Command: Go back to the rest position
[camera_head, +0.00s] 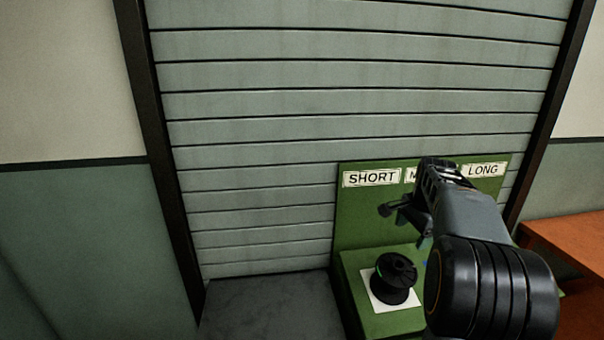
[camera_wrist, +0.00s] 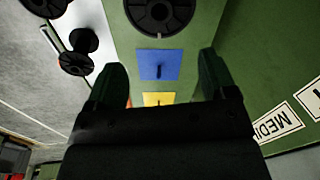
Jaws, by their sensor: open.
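My gripper (camera_head: 400,212) is in front of the green back panel (camera_head: 350,220) of a stand, at the right in the head view. Its two fingers are apart in the wrist view (camera_wrist: 160,78), with nothing held between them. A black spool (camera_head: 394,272) stands on a white square on the green stand, below and a little left of my gripper. A black round spool end also shows at the top of the wrist view (camera_wrist: 160,10). Beyond the fingers are a blue square (camera_wrist: 172,66) and a partly hidden yellow square (camera_wrist: 150,98).
Labels reading SHORT (camera_head: 372,177) and LONG (camera_head: 484,170) are on the panel; the middle one is partly covered. A grey shutter (camera_head: 340,100) stands behind. An orange surface (camera_head: 570,250) is at the right. More black spools (camera_wrist: 82,42) show at the wrist view's left. Grey floor (camera_head: 265,305) left of the stand is clear.

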